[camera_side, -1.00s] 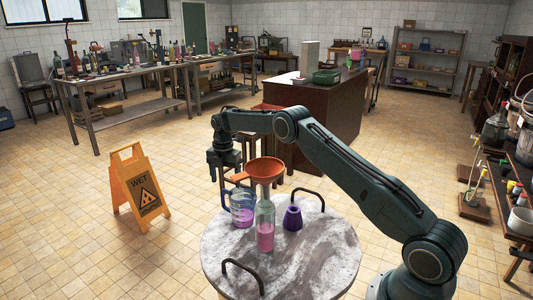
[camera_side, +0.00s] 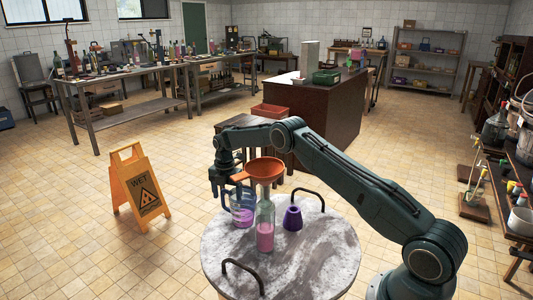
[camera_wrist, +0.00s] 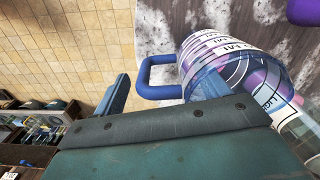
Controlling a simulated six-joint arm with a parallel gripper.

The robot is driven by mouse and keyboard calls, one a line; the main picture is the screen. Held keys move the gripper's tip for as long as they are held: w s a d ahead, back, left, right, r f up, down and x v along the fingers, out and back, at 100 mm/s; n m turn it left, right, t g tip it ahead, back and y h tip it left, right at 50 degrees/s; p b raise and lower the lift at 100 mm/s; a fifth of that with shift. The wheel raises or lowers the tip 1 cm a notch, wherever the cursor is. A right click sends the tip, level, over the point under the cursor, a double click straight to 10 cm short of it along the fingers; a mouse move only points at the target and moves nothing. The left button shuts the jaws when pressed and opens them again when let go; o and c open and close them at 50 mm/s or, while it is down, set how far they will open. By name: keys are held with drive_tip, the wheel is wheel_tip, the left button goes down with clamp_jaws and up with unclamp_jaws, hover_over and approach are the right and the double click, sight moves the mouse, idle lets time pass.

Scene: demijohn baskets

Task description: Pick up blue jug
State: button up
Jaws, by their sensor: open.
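The blue jug (camera_side: 242,217) is a clear measuring jug with a blue handle and pink-purple liquid, upright on the round marble-topped table. In the wrist view the jug (camera_wrist: 240,65) shows at the upper right, its blue handle (camera_wrist: 144,78) pointing left. My gripper (camera_side: 230,190) is open and low over the jug's handle side. In the wrist view one finger of my gripper (camera_wrist: 160,92) is left of the handle, the other at the jug's wall or mouth. I cannot tell whether either finger touches the jug.
A glass bottle (camera_side: 265,225) with pink liquid carries an orange funnel (camera_side: 264,170) close to the jug's right. A purple flask (camera_side: 292,218) stands further right. The round table (camera_side: 320,262) has two dark handles. A yellow wet-floor sign (camera_side: 138,186) stands on the floor at left.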

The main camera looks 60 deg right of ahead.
drive_tip(key=shift+f, duration=0.2)
idle(0.3)
drive_tip(key=c, duration=1.6)
drive_tip(key=shift+o, duration=0.2)
drive_tip(key=shift+r, duration=0.4)
wheel_tip(320, 180, up, 19)
idle(0.7)
drive_tip(key=shift+r, duration=0.2)
idle(0.6)
